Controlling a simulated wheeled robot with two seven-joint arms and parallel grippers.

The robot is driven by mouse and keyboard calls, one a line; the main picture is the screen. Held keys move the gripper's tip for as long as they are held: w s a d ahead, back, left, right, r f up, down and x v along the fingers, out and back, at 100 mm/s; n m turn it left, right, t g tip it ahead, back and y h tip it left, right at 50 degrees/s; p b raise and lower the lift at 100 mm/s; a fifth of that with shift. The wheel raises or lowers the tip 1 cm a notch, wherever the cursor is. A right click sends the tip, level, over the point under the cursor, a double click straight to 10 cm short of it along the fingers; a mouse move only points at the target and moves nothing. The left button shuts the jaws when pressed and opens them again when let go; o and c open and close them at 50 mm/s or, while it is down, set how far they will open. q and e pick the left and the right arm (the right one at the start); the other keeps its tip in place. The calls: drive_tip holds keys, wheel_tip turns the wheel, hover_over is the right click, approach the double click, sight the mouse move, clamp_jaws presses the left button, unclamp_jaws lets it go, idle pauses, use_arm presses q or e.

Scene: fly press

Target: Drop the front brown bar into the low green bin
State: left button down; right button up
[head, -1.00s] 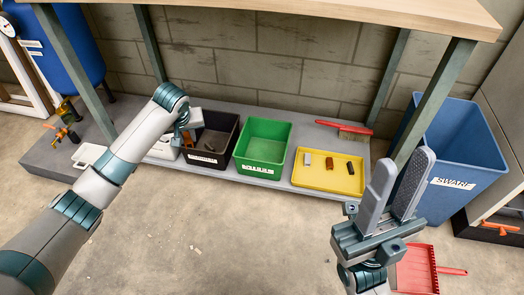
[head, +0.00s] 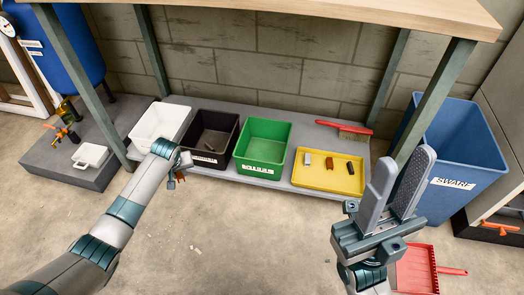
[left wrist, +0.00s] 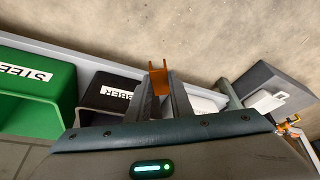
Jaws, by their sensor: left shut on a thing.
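My left gripper (head: 180,172) is shut on a brown bar (left wrist: 158,78), which looks like a small channel piece between the fingertips in the left wrist view. In the head view only a bit of the bar (head: 180,178) shows under the gripper, in front of the black bin and the shelf edge. The low green bin (head: 239,151) stands on the low shelf, right of the black bin, with a white label. It also shows at the left of the left wrist view (left wrist: 62,95). My right gripper (head: 402,165) is open and empty, fingers pointing up.
A white bin (head: 140,128) and a black bin (head: 190,150) stand left of the green bin. A yellow tray (head: 310,182) at right holds a grey, a brown and a black piece. A brush, a blue swarf bin (head: 450,150) and a red dustpan (head: 415,270) are further right.

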idle(0.4)
use_arm(q)
drive_tip(key=d+r+m, duration=0.1)
drive_tip(key=d+r, duration=0.3)
drive_tip(key=r, duration=0.7)
drive_tip(key=d+r, duration=0.4)
drive_tip(key=r, duration=0.7)
drive_tip(key=s+d+r+m+h, duration=0.1)
drive_tip(key=s+d+r+m, duration=0.1)
drive_tip(key=s+r, duration=1)
drive_tip(key=s, duration=0.3)
drive_tip(key=shift+m, duration=0.4)
drive_tip(key=shift+w, duration=0.15)
